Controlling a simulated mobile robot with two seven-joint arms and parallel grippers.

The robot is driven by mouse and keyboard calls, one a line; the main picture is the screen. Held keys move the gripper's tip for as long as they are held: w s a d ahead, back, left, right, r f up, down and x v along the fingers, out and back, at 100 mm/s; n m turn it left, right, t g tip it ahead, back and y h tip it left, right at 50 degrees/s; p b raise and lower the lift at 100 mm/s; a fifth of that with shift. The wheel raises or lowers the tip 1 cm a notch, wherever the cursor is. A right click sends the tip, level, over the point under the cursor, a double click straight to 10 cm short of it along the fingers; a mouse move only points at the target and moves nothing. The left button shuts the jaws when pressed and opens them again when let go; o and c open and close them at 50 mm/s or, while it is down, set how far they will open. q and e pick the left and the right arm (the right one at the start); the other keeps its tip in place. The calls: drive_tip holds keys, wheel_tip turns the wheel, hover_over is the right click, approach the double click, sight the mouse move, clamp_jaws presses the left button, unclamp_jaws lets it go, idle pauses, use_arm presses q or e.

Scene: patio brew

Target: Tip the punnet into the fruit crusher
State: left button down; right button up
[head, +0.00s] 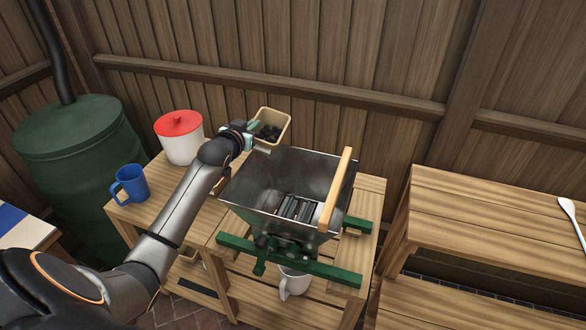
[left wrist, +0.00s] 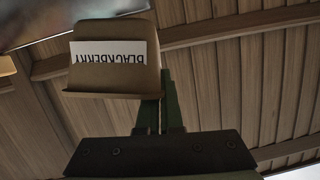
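My right gripper is out of view.
A wooden handle (head: 336,188) spans the hopper's right side. A red-lidded white pot (head: 181,143) and blue mug (head: 131,184) stand left on the table, near my left arm. A white mug (head: 292,283) sits below the crusher. A spoon (head: 572,215) lies on the right table. A wooden wall is behind.

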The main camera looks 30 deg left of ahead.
sight(270, 146)
use_arm(q)
drive_tip(key=shift+s+d+m, duration=0.1)
drive_tip(key=shift+d+m, duration=0.2)
drive_tip(key=shift+d, duration=0.25)
drive_tip(key=shift+s+d+r+m+t+y, duration=0.25)
drive_tip(key=shift+d+r+m+t, duration=0.15)
drive_tip(key=shift+d, duration=0.25)
drive_tip(key=shift+s+d+r+m+t+y, duration=0.1)
drive_tip(key=shift+d+r+m+t+y, duration=0.3)
drive_tip(key=shift+d, duration=0.3)
drive_tip(key=shift+s+d+r+m+t+y, duration=0.2)
drive_tip(key=shift+d+r+m, duration=0.25)
drive_tip(key=shift+d, duration=0.2)
drive_tip(key=shift+s+d+r+m+t, duration=0.15)
drive_tip(key=shift+d+r+m+t, duration=0.25)
drive_tip(key=shift+d+r+m, duration=0.15)
drive_tip(key=shift+d, duration=0.15)
drive_tip(key=shift+d+m+b, duration=0.15)
drive_tip(key=shift+m+b, duration=0.25)
drive_tip(key=shift+b, duration=0.4)
drive_tip(key=shift+d+r+m+t+y, duration=0.1)
drive_tip(key=shift+r+m+t+y, duration=0.2)
drive_tip(key=shift+r+t, duration=0.1)
